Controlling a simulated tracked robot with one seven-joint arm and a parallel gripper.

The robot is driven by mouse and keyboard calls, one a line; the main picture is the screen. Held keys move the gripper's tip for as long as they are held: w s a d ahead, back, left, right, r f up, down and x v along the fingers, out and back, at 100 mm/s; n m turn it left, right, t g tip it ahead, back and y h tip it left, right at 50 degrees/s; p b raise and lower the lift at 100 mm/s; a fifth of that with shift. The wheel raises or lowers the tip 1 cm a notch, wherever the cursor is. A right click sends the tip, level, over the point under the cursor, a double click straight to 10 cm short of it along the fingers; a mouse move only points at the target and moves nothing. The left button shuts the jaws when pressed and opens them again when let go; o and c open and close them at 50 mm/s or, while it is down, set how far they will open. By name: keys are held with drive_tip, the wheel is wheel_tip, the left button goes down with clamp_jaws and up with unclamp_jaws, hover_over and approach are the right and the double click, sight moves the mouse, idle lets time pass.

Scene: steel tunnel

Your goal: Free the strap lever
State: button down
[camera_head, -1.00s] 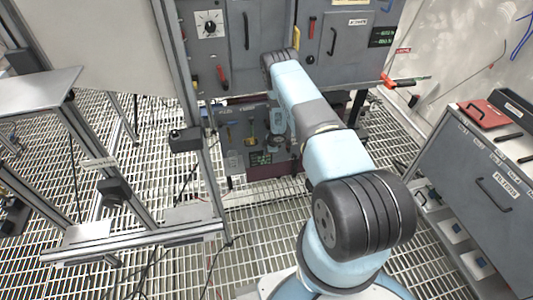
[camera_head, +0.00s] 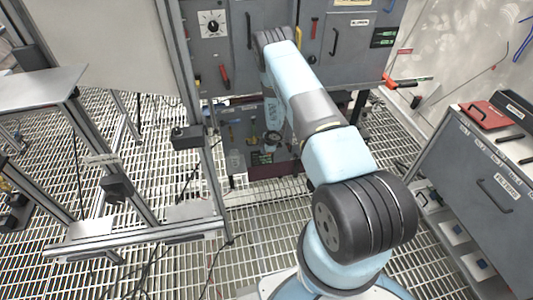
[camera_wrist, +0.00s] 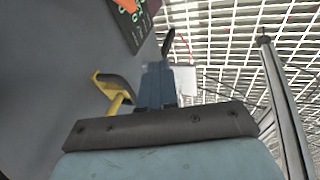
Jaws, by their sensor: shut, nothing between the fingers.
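My gripper (camera_wrist: 160,128) fills the bottom of the wrist view as a pale blue body with a dark front bar; it is shut and empty. A narrow blue piece (camera_wrist: 155,85) stands above the bar; I cannot tell whether it is my fingers or a handle behind them. A yellow lever with a T-shaped grip (camera_wrist: 112,85) sticks out of the grey panel just left of it, apart from the gripper. In the head view my gripper (camera_head: 270,138) is in front of the low panel (camera_head: 238,158), right of its small levers. I cannot make out a strap.
A dark display (camera_wrist: 133,20) with green and red marks is on the panel in the wrist view. A metal frame post (camera_head: 190,90) stands left of the arm. Grey cabinets (camera_head: 345,40) rise behind, and another cabinet (camera_head: 480,180) is at right. The grating floor between is open.

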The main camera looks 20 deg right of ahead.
drive_tip(key=shift+s+a+r, duration=0.25)
drive_tip(key=shift+a+r, duration=0.1)
drive_tip(key=shift+r, duration=0.35)
drive_tip(key=shift+s+a+r, duration=0.25)
drive_tip(key=shift+a+r, duration=0.05)
drive_tip(key=shift+r, duration=0.4)
drive_tip(key=shift+s+a+r, duration=0.25)
drive_tip(key=shift+a+r, duration=0.1)
drive_tip(key=shift+r, duration=0.35)
